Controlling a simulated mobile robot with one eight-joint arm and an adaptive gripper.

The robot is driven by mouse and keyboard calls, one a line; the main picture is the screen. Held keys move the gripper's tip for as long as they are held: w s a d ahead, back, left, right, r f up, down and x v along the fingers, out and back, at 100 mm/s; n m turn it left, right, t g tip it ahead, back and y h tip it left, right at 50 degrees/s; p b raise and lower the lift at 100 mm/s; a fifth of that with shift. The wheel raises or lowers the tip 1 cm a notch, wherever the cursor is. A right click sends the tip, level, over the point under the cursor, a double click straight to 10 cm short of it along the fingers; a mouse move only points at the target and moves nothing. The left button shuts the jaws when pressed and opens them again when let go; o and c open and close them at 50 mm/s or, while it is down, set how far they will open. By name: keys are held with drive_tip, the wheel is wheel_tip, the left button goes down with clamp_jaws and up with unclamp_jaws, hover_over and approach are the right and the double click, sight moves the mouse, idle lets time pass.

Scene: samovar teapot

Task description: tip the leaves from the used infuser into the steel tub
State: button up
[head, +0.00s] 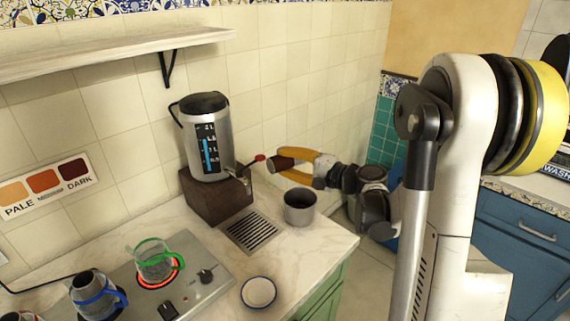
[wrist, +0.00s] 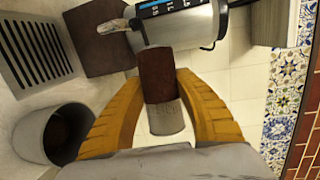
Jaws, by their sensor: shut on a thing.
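My gripper (head: 290,160), with yellow fingers, is shut on the infuser, a small cylinder with a brown part and a grey part. The infuser (wrist: 162,92) sits between both fingers in the wrist view, and its brown part (head: 281,163) shows in the head view. The steel tub (head: 299,213) stands upright on the counter, right of the drain grate. My gripper is raised above and behind it in the head view, with the infuser apart from it. In the wrist view the tub (wrist: 38,128) is at lower left, with dark reddish brown inside; I cannot tell whether that is leaves.
A steel urn (head: 208,137) with a red-ended tap stands on a brown block (head: 214,196), close left of my gripper. A drain grate (head: 251,231) lies in front. A green-handled jug (head: 153,262) stands on a glowing ring. A white bowl (head: 258,293) is near the front edge.

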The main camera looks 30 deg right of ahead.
drive_tip(key=shift+r+p, duration=0.45)
drive_tip(key=shift+r, duration=0.35)
drive_tip(key=shift+r+n+g+h+p, duration=0.2)
drive_tip(key=shift+n+h+p, duration=0.05)
drive_tip(key=shift+n+p, duration=0.3)
drive_tip(key=shift+r+n+g+h+p, duration=0.15)
drive_tip(key=shift+n+g+h+p, duration=0.2)
drive_tip(key=shift+n, duration=0.3)
drive_tip(key=n+h+p, duration=0.1)
drive_tip(key=n+p, duration=0.1)
drive_tip(key=n, duration=0.1)
drive_tip(key=shift+a+r+h, duration=0.15)
drive_tip(key=shift+r+h, duration=0.1)
drive_tip(key=shift+h, duration=0.15)
drive_tip(key=n+h, duration=0.1)
drive_tip(key=n, duration=0.1)
drive_tip(key=n+h+p, duration=0.1)
drive_tip(key=n, duration=0.1)
drive_tip(key=shift+a+r+g+h, duration=0.1)
drive_tip(key=shift+r+g+h, duration=0.15)
drive_tip(key=shift+h, duration=0.15)
drive_tip(key=shift+n+h+b, duration=0.3)
drive_tip(key=shift+n+h, duration=0.6)
drive_tip(key=shift+n, duration=0.3)
drive_tip(key=shift+d+n+h, duration=0.2)
drive_tip(key=shift+n+h, duration=0.2)
